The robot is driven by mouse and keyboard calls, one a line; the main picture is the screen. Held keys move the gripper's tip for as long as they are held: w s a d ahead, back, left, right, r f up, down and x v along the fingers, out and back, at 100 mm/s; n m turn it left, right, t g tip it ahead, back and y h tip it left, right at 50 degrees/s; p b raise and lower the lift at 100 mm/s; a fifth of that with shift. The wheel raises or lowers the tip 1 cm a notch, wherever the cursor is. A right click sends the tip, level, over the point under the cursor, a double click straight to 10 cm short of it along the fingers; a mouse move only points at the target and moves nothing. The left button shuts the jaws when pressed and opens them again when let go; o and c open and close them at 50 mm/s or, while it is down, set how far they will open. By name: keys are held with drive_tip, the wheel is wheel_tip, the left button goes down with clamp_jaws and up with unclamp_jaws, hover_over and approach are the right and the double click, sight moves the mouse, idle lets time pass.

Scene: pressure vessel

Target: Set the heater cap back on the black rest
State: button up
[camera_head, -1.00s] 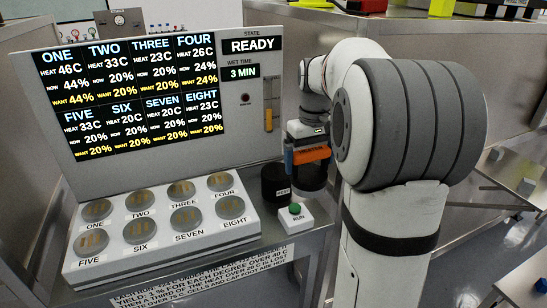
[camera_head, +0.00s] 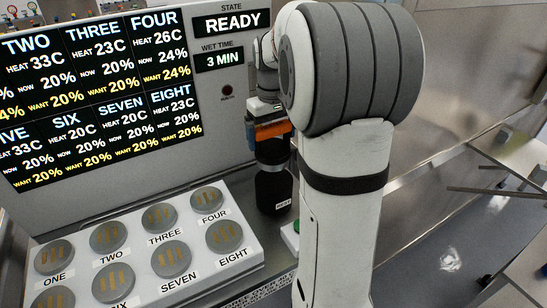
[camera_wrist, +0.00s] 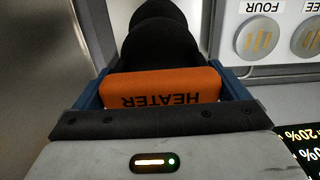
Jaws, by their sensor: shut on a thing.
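The heater cap has an orange grip block (camera_head: 270,130) over a dark body (camera_head: 272,151). My gripper (camera_wrist: 163,90) is shut on its orange block, lettered HEATER (camera_wrist: 165,87), between blue fingers in the wrist view. The black rest (camera_head: 273,187), a round dark block with a white label, stands on the bench under the cap in the head view. The cap looks upright and lined up above it. I cannot tell whether they touch. In the wrist view the dark cap body (camera_wrist: 165,45) hides most of what lies beyond it.
The numbered heater plate (camera_head: 140,250) with round pads lies left of the rest. The green RUN button (camera_head: 296,226) is close beside it, partly hidden by my arm. A display panel (camera_head: 100,90) stands behind, reading READY. A metal wall (camera_head: 470,90) is at right.

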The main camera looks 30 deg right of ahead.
sight(274, 148)
drive_tip(key=shift+s+d+f+p, duration=0.1)
drive_tip(key=shift+f+p, duration=0.1)
drive_tip(key=shift+f, duration=1.4)
drive_tip(key=shift+d+f+p, duration=0.1)
drive_tip(key=shift+f+p, duration=0.05)
drive_tip(key=shift+f, duration=1.45)
drive_tip(key=shift+f, duration=0.15)
drive_tip(key=o, duration=1.2)
drive_tip(key=shift+c, duration=0.2)
drive_tip(key=shift+o, duration=0.2)
